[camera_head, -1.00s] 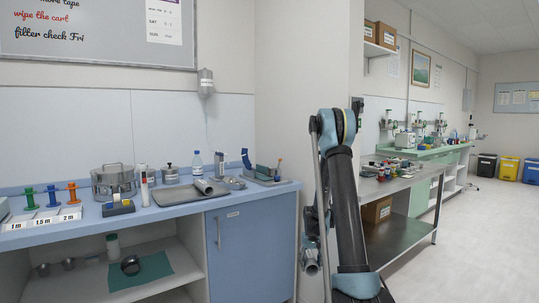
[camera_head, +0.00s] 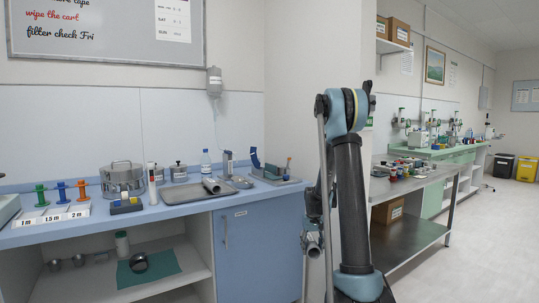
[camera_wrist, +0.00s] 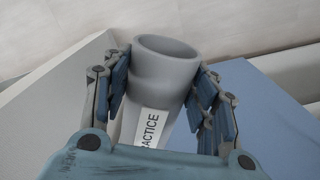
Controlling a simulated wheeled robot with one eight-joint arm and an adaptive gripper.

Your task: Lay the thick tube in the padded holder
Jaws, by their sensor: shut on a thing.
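The thick tube is a grey cylinder (camera_wrist: 163,80) with an open, wider rim and a white label reading "PRACTICE" in the wrist view. My gripper (camera_wrist: 164,92) is shut on it, with blue-padded fingers on both sides. The tube's lower end is hidden behind the gripper's palm. In the head view my arm stands upright in front, right of the blue counter, and its low end is hard to make out. A grey stand with a blue upright part (camera_head: 255,159) is at the counter's right end. I cannot tell whether it is the padded holder.
A steel table (camera_head: 425,178) stands at right.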

